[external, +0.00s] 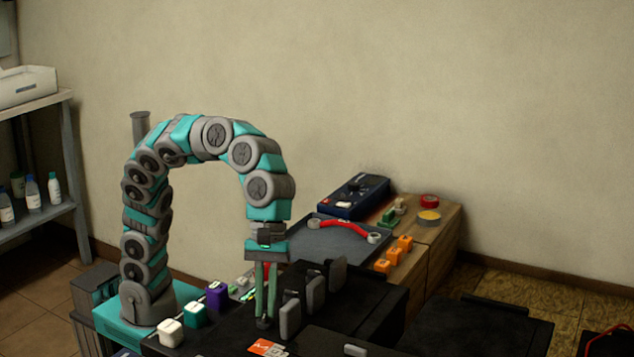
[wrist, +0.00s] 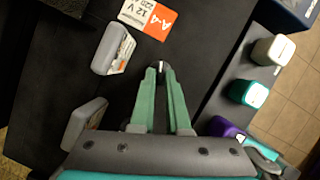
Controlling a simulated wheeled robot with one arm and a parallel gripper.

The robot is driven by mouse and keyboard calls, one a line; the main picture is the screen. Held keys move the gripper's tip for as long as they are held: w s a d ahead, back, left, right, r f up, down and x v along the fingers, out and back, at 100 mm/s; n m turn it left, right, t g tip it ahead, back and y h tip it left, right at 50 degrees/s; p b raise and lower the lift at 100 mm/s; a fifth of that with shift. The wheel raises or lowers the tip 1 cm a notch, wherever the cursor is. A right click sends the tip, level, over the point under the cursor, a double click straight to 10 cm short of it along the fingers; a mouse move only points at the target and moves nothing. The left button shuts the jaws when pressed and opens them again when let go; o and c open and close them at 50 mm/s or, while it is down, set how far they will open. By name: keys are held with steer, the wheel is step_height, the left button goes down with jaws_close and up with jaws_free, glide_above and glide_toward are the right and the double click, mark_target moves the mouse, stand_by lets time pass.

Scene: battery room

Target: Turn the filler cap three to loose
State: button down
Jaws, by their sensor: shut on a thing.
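My gripper (external: 265,318) points straight down over the black battery top. In the wrist view its two green fingers (wrist: 161,72) come together at their tips on a small dark filler cap (wrist: 161,66) with a white mark. The cap is mostly hidden between the fingertips, and no number can be read on it. Whether it is tight or loose cannot be told. The battery's orange-and-white label (wrist: 150,17), reading A-4 and 12 V, lies just ahead of the fingertips.
Grey upright blocks (external: 290,321) stand close beside the gripper. White (external: 170,331), teal (external: 196,314) and purple (external: 216,294) blocks line the other side. Behind are a grey tray (external: 345,250) with a red-handled strap, orange blocks (external: 404,243) and a blue meter (external: 352,196).

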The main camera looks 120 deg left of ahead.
steer(key=shift+n, duration=0.3)
steer(key=n+p, duration=0.1)
steer(key=n+t, duration=0.1)
steer(key=shift+s+r+n+y+p, duration=0.15)
steer(key=shift+n+y+p, duration=0.15)
steer(key=shift+p, duration=0.1)
steer(key=n, duration=0.2)
steer(key=n+t+y+p, duration=0.1)
steer(key=n, duration=0.1)
steer(key=shift+s+d+n, duration=0.1)
steer(key=shift+d+n, duration=0.05)
steer(key=shift+n, duration=0.15)
steer(key=n+t+y, duration=0.1)
steer(key=n+y, duration=0.1)
steer(key=n, duration=0.2)
steer(key=shift+d, duration=0.15)
steer(key=shift+d+n+y, duration=0.15)
steer(key=shift+n+y, duration=0.3)
steer(key=shift+n, duration=0.85)
steer(key=shift+d+n+y, duration=0.15)
steer(key=shift+n+y, duration=0.3)
steer(key=shift+n, duration=0.85)
steer(key=c, duration=0.8)
jaws_free()
steer(key=shift+o, duration=0.2)
